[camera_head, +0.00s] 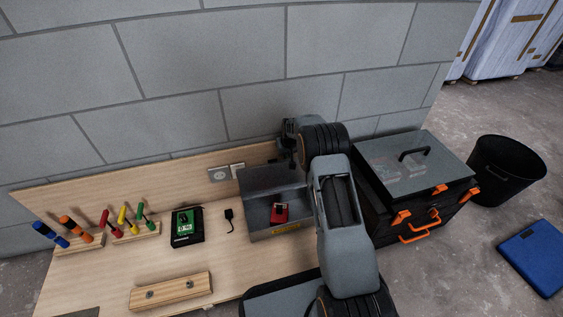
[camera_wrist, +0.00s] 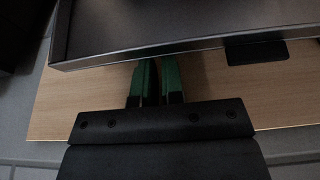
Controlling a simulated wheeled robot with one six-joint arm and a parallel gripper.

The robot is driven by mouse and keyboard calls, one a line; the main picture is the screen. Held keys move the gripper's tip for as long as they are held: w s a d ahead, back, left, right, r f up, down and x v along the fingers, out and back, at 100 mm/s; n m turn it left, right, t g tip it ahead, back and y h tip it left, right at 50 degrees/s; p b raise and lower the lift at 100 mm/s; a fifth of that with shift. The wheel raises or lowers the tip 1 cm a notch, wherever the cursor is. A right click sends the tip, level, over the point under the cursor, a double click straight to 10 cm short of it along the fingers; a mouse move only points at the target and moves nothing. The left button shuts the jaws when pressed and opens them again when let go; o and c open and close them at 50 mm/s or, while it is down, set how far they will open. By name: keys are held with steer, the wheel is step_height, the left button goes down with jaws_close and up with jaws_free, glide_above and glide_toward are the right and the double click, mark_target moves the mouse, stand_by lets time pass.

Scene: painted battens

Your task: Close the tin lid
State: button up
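The grey metal tin (camera_head: 285,230) stands on the wooden bench with its lid (camera_head: 262,179) raised at the back. A small red item (camera_head: 279,212) is inside it. My gripper (camera_head: 292,155) is at the back of the tin, near the lid's upper right corner, partly hidden by my own arm. In the wrist view, the green fingertips of my gripper (camera_wrist: 157,80) lie almost together with nothing seen between them. They reach the dark metal edge of what looks like the lid (camera_wrist: 170,48); I cannot tell whether they touch it.
A wall socket (camera_head: 219,174) is left of the lid, with a black plug (camera_head: 229,218) below. A green board on a black case (camera_head: 187,227), racked tools and a wooden block (camera_head: 171,291) stand further left. A black toolbox (camera_head: 415,165) is right of my arm.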

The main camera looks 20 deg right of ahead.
steer(key=shift+w+f, duration=0.1)
steer(key=shift+f, duration=0.15)
stand_by(0.3)
steer(key=s+p, duration=0.2)
steer(key=s, duration=0.9)
steer(key=shift+p, duration=0.35)
stand_by(0.8)
steer(key=shift+s, duration=0.1)
steer(key=s+f+b, duration=0.2)
steer(key=s+f, duration=0.1)
steer(key=s, duration=0.2)
steer(key=shift+s+b, duration=0.35)
steer(key=shift+s, duration=0.05)
stand_by(0.5)
steer(key=shift+r, duration=0.1)
stand_by(0.8)
step_height(320, 180, up, 7)
steer(key=p, duration=0.5)
steer(key=shift+p, duration=0.3)
